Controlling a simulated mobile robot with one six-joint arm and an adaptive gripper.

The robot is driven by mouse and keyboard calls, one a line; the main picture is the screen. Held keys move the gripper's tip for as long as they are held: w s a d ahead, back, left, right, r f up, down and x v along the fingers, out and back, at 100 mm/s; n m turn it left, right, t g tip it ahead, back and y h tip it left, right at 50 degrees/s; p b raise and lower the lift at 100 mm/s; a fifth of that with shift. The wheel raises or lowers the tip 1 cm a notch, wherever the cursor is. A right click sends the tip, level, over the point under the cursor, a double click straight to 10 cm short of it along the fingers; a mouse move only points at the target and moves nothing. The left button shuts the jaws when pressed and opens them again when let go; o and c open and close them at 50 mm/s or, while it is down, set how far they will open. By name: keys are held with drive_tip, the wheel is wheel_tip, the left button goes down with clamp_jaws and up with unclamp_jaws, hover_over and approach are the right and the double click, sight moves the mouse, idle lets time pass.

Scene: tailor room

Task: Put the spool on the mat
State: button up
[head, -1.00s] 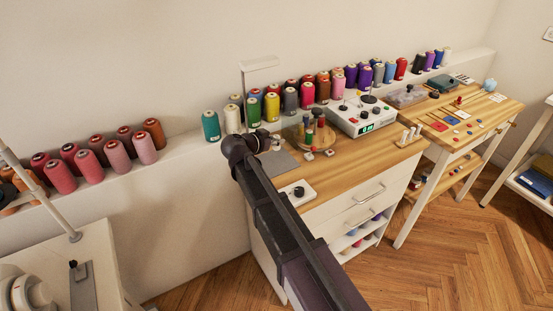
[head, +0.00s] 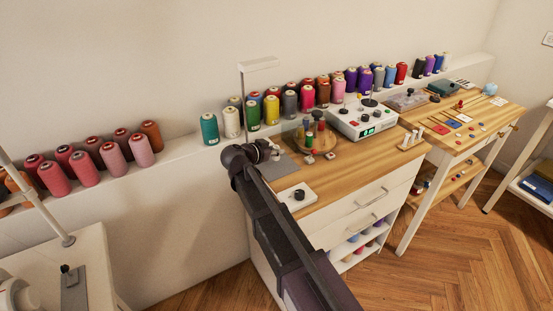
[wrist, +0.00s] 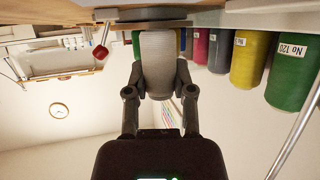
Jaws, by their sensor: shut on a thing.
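My gripper (wrist: 158,92) is shut on a pale grey spool (wrist: 158,62), with one finger on each side of it. The wrist view is upside down, with the worktop along its top edge. In the head view my wrist is over the left end of the wooden cabinet top, and the held spool is mostly hidden there. A grey mat (head: 284,167) lies on that cabinet top beside my gripper, partly covered by my arm. I cannot tell whether the spool touches the surface under it.
A round wooden stand (head: 318,143) with small spools and a white control box (head: 361,118) stand to the right. A white block with a black knob (head: 297,197) is near the front edge. Thread cones (head: 209,129) line the ledge behind. Bare wood (head: 350,170) lies at front right.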

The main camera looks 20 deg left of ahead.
drive_tip(key=shift+f+b, duration=0.85)
drive_tip(key=shift+f, duration=0.35)
drive_tip(key=shift+f, duration=0.15)
drive_tip(key=o, duration=0.8)
drive_tip(key=shift+r, duration=0.2)
drive_tip(key=shift+s+a+r, duration=0.1)
drive_tip(key=shift+s+r, duration=0.05)
drive_tip(key=p+v, duration=0.4)
drive_tip(key=v, duration=0.7)
drive_tip(key=shift+s+p, duration=0.25)
drive_tip(key=shift+p, duration=0.05)
drive_tip(key=shift+a+r, duration=0.1)
drive_tip(key=shift+a, duration=0.05)
